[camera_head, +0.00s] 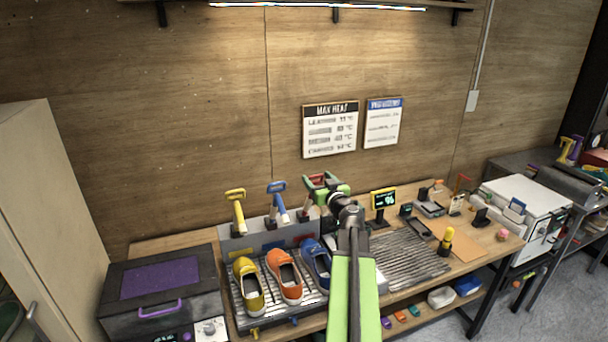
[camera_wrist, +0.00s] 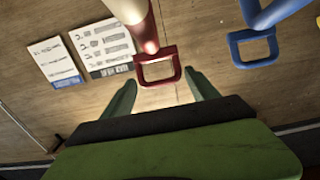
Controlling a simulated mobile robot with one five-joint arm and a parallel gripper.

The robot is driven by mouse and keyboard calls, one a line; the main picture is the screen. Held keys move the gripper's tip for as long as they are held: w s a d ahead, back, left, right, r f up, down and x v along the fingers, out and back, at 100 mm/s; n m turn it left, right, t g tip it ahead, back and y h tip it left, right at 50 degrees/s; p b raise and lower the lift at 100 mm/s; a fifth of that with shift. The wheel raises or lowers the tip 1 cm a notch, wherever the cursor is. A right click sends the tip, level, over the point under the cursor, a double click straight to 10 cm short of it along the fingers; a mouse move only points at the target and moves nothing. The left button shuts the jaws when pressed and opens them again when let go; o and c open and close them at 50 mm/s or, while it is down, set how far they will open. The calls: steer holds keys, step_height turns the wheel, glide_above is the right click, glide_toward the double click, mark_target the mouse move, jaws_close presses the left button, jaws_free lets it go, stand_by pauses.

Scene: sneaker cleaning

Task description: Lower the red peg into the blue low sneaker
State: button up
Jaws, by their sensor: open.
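The red peg (camera_head: 317,179) stands at the right end of the peg rack, mostly hidden by my gripper (camera_head: 325,189) in the head view. In the wrist view, my open gripper (camera_wrist: 161,84) has one finger on each side of the loop handle of the red peg (camera_wrist: 157,84). The loop lies between or just beyond the fingertips; I cannot tell if they touch. The blue low sneaker (camera_head: 313,256) sits on the ribbed tray, right of the orange one, its right part hidden by my arm.
A yellow peg (camera_head: 238,212) and a blue peg (camera_head: 279,204) stand left of the red one. A yellow sneaker (camera_head: 248,287) and an orange sneaker (camera_head: 287,278) share the tray (camera_head: 272,312). A small display (camera_head: 384,199) stands to the right of my gripper.

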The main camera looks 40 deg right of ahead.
steer(key=shift+w+d+r, duration=0.1)
steer(key=shift+w+d, duration=0.4)
steer(key=shift+d, duration=0.05)
